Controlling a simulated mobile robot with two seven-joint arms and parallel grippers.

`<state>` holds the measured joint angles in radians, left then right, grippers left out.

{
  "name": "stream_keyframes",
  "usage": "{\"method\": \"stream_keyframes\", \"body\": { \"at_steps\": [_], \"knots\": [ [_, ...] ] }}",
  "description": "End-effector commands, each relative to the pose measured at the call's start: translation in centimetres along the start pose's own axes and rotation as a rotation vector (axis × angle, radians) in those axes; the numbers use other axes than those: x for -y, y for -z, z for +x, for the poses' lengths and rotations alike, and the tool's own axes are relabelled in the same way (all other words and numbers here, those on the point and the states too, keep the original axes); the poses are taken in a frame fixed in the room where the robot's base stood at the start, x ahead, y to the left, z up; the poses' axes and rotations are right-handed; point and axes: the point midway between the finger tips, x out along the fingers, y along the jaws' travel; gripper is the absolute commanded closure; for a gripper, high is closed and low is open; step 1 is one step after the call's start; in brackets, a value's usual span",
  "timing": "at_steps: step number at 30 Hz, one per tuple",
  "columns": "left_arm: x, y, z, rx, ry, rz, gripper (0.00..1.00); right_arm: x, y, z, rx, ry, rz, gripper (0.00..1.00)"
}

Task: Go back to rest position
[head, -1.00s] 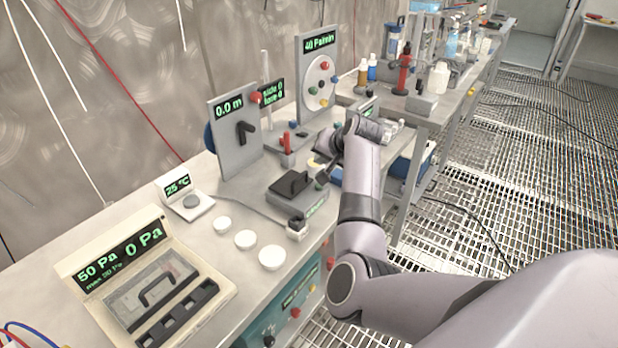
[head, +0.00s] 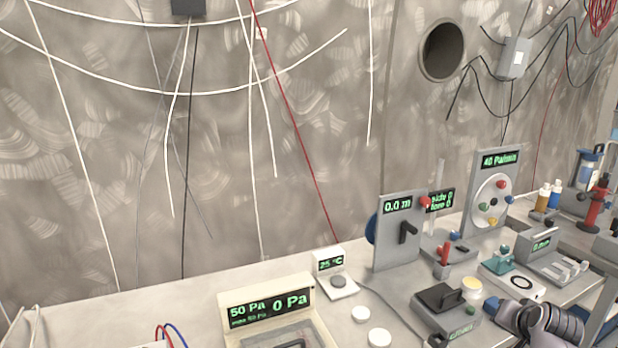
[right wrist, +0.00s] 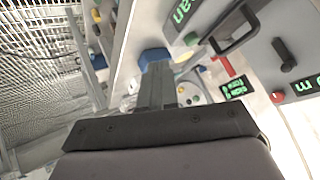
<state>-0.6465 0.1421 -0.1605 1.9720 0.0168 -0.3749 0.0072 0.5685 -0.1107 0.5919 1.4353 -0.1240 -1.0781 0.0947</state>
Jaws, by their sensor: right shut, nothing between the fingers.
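My right arm shows at the bottom right of the head view, with its wrist (head: 540,322) in front of the bench's near side. In the right wrist view my right gripper (right wrist: 157,82) is shut, its dark fingers together with nothing between them. My left gripper is in neither view.
The bench holds a 0.0 m panel (head: 398,232), a 40 Pa/min dial panel (head: 494,192), a pressure case (head: 266,300), a 25 °C unit (head: 336,276) and a grey box with a black handle (head: 444,308). Cables hang on the wall behind. Grated floor (right wrist: 40,60) lies beside the bench.

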Motion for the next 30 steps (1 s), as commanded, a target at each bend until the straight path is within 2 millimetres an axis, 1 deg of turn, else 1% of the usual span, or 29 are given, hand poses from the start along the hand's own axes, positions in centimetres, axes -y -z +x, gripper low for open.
{"method": "stream_keyframes", "body": {
  "at_steps": [1, 3, 5, 6, 8, 14, 15, 17, 18, 20, 21, 23, 24, 27, 30],
  "knots": [
    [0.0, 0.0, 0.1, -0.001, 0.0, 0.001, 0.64, -1.3, -1.3, 0.1, -0.016, -0.024, -0.048, 1.0],
    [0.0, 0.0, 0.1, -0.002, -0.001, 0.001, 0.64, -2.5, -2.9, 0.1, -0.042, -0.043, -0.116, 1.0],
    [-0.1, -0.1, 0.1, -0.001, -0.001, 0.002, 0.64, -3.3, -4.3, 0.0, -0.064, -0.053, -0.177, 1.0],
    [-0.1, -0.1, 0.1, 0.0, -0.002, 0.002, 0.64, -3.8, -5.4, -0.1, -0.076, -0.058, -0.219, 1.0],
    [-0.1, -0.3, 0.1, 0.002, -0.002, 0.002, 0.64, -4.3, -7.1, -0.3, -0.092, -0.056, -0.28, 1.0],
    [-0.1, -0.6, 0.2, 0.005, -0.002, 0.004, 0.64, -5.1, -13.8, -1.8, -0.118, -0.009, -0.478, 1.0],
    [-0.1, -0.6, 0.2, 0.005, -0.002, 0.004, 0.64, -5.1, -15.3, -2.3, -0.119, 0.009, -0.513, 1.0],
    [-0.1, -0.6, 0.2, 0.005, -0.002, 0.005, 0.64, -5.1, -17.7, -3.1, -0.118, 0.04, -0.563, 1.0],
    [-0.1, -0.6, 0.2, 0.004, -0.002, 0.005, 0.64, -5.0, -19.4, -3.8, -0.115, 0.063, -0.593, 1.0],
    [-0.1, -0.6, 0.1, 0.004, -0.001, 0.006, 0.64, -4.9, -22.1, -4.9, -0.107, 0.102, -0.636, 1.0],
    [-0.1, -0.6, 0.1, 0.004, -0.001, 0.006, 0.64, -4.8, -23.8, -5.7, -0.1, 0.131, -0.662, 1.0],
    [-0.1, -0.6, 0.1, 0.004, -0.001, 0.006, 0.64, -4.6, -26.4, -7.1, -0.089, 0.176, -0.693, 1.0],
    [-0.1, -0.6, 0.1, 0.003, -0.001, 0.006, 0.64, -4.5, -28.1, -8.1, -0.08, 0.206, -0.711, 1.0],
    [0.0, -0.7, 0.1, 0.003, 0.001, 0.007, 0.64, -4.2, -31.8, -10.6, -0.059, 0.276, -0.738, 1.0],
    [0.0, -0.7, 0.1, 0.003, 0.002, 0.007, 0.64, -3.9, -34.4, -12.6, -0.042, 0.33, -0.75, 1.0]
  ]
}}
